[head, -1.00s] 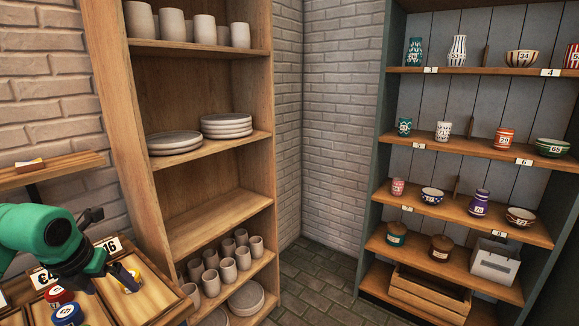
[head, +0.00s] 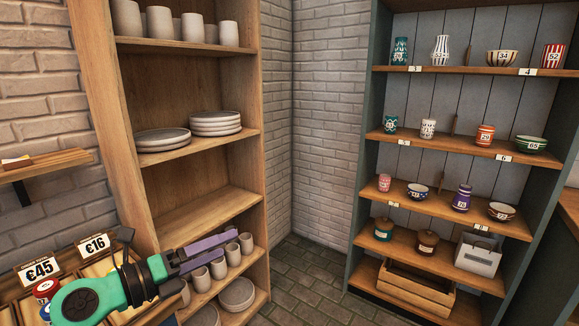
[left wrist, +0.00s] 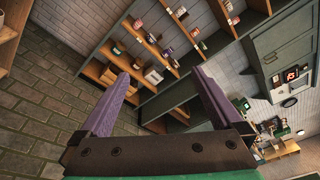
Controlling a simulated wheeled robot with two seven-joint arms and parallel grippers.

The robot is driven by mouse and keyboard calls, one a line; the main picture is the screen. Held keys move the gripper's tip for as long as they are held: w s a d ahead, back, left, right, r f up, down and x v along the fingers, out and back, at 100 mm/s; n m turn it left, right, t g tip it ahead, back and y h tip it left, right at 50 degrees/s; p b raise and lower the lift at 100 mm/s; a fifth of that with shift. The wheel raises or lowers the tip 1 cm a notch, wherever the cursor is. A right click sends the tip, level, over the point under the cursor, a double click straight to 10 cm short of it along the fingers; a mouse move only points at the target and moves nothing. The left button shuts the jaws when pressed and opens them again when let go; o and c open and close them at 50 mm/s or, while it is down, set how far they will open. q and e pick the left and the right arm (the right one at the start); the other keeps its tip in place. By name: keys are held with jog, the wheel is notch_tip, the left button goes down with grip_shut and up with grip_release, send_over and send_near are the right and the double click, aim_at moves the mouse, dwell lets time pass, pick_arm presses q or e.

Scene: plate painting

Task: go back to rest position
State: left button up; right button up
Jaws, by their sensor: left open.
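My left gripper (head: 205,250) is at the lower left of the head view, in front of the lower part of the wooden shelf unit (head: 190,65). Its two purple fingers point right and it holds nothing. In the left wrist view the fingers (left wrist: 162,95) stand wide apart with only the room beyond between them. My right gripper is not in view.
Grey plates (head: 215,121) and cups stand on the wooden unit. Painted pottery fills a teal-framed shelf (head: 370,160) at the right, with a wooden crate (head: 415,290) at its bottom. A priced display (head: 100,265) lies beside my left arm. The brick floor (head: 305,270) between the shelves is clear.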

pick_arm(q)
jog(key=a+r+n+t+y, duration=0.5)
jog(key=n+t, duration=0.4)
jog(key=n, duration=0.4)
jog(key=a+f+n+y, duration=0.5)
jog(key=a+n+y, duration=0.2)
jog(key=n, duration=0.2)
jog(key=s+a+f+n+g+y, duration=0.2)
jog(key=f+n+g, duration=0.2)
jog(key=f, duration=0.3)
jog(key=s+a+f+n+g+y, duration=0.1)
jog(key=a+f+n+g+y, duration=0.15)
jog(key=f, duration=0.35)
jog(key=s+d+f+n+g+h, duration=0.2)
jog(key=s+d+f+g, duration=0.3)
jog(key=s+f, duration=0.4)
jog(key=s+d+f+n+g+h, duration=0.2)
jog(key=s+d+f+g+h, duration=0.1)
jog(key=s+f+g, duration=0.45)
jog(key=s+f+p, duration=0.2)
jog(key=s+f, duration=0.1)
jog(key=f, duration=1.9)
jog(key=s+a+f+g+p, duration=0.1)
jog(key=s+a+f, duration=0.2)
jog(key=s+f, duration=1)
jog(key=s, duration=0.3)
jog(key=shift+s+a+m+y, duration=0.15)
jog(key=shift+s+m+y, duration=0.2)
